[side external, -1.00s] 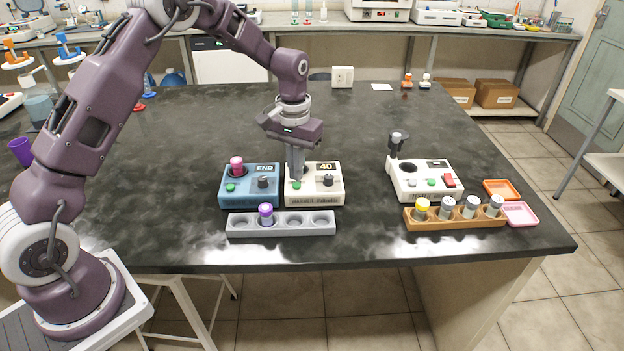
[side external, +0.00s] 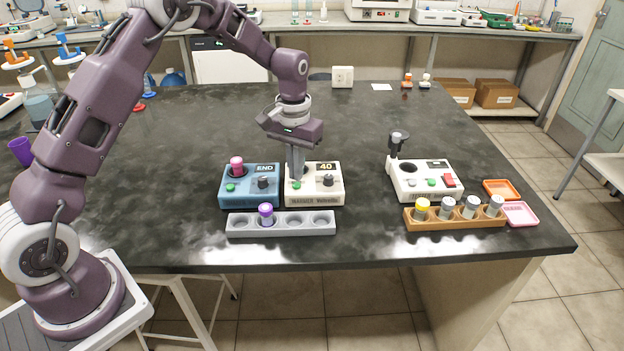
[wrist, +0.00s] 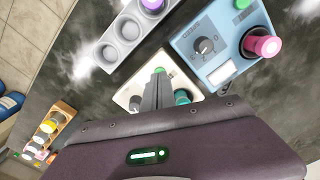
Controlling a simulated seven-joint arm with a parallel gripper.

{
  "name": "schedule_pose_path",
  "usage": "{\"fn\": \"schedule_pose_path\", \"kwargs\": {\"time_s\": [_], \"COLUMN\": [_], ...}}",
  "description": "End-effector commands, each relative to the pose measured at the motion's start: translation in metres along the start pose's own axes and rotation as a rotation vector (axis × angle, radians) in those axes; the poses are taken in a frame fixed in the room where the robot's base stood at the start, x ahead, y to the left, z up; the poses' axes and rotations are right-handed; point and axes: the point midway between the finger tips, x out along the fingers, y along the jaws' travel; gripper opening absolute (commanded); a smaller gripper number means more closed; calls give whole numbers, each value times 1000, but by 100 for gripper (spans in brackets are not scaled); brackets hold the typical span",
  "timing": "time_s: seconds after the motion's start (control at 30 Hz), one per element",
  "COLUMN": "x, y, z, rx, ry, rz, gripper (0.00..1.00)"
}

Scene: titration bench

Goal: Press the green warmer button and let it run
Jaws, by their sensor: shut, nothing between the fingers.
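The cream warmer box (side external: 316,197) stands on the dark bench and its display reads 40. Its green button (side external: 297,185) is at the front left, with a dark knob (side external: 328,180) to the right. My gripper (side external: 296,176) is shut and empty, pointing down over the box with its tips right at the button. In the wrist view the green button (wrist: 159,70) shows just past the fingertips; whether they touch it or it is pressed down, I cannot tell. A teal round thing (wrist: 182,97) shows beside the fingers, partly hidden.
A blue box (side external: 249,199) reading END, with a pink-capped vial (side external: 237,165), stands close to the left. In front is a grey rack (side external: 300,229) with a purple-capped vial (side external: 266,212). A white device (side external: 410,192) and brown vial rack (side external: 455,224) are to the right.

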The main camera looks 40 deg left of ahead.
Motion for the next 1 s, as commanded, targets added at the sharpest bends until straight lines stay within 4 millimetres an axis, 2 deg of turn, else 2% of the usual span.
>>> {"fn": "schedule_pose_path", "kwargs": {"time_s": [1.0], "x": [15], "y": [0], "z": [0], "rx": [0], "ry": [-1], "rz": [0], "gripper": [0]}}
